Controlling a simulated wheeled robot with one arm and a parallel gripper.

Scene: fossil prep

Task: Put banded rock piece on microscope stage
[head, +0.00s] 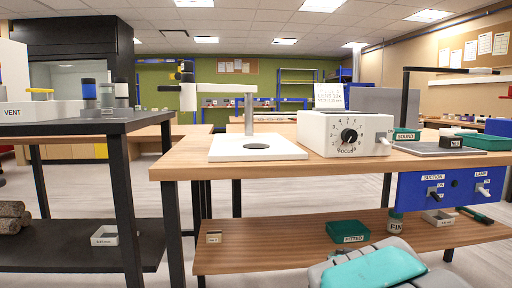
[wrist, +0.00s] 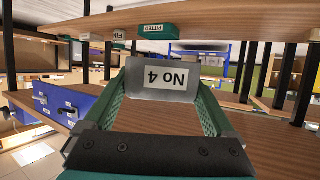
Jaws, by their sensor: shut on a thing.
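My gripper (wrist: 165,85) has green fingers shut on a grey block (wrist: 135,92) with a white label reading "No 4", upside down in the wrist view. I cannot see bands on its visible face. The microscope stands on the wooden bench in the head view. Its white base (head: 230,149) carries a dark round stage disc (head: 257,146), which looks bare. A grey post and a pale arm rise over it. In the head view the gripper and block cannot be made out; only part of my arm shows at the bottom.
A white FOCUS box (head: 344,133) stands right of the microscope base. A green SOUND box (head: 406,134) and a dark block (head: 450,142) lie further right. The lower shelf (head: 280,258) holds a green PITTED tray (head: 348,231) and a small labelled block (head: 213,237). A dark table (head: 75,127) stands left.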

